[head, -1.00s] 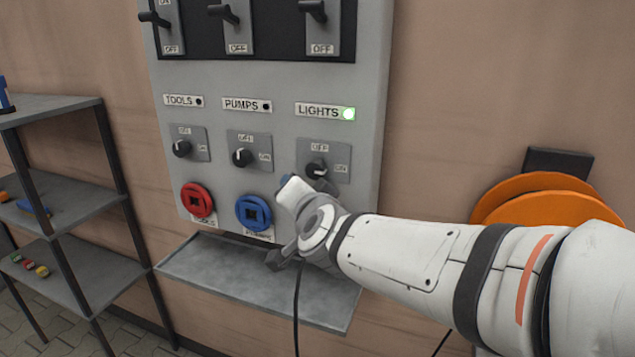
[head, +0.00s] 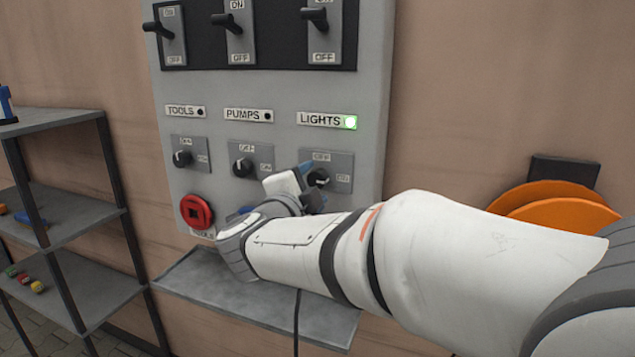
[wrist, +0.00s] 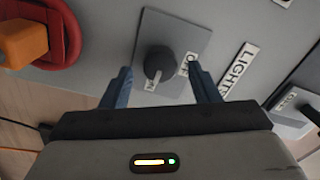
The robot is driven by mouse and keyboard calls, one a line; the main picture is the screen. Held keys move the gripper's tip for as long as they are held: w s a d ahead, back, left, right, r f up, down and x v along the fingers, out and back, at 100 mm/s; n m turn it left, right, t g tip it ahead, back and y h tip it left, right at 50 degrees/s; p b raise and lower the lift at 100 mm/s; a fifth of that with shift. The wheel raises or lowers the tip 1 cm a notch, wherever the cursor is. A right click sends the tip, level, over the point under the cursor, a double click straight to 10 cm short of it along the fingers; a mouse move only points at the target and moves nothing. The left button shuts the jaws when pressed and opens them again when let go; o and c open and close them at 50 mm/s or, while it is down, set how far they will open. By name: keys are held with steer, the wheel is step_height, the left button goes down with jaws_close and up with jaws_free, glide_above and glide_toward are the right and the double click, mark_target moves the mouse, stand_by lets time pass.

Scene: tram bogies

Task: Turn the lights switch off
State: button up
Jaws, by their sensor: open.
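The lights switch is a dark rotary knob (head: 319,178) on a grey plate under the LIGHTS label (head: 325,119). The small lamp by that label glows green. In the wrist view the knob (wrist: 159,62) shows a white pointer line towards the ON mark, with OFF on the plate's right side. My gripper (head: 308,184) is at the left of the knob in the head view. In the wrist view its two blue fingers (wrist: 161,86) are open and empty, with the knob centred just ahead of the gap. Contact cannot be told.
Neighbouring knobs for tools (head: 182,158) and pumps (head: 242,167) are to the left. A red socket (head: 196,211) is below them. A grey ledge (head: 190,277) juts out under the panel. An orange reel (head: 552,205) hangs right; a shelf (head: 75,206) stands left.

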steer(key=shift+x, duration=1.1)
steer(key=c, duration=1)
steer(key=shift+o, duration=0.2)
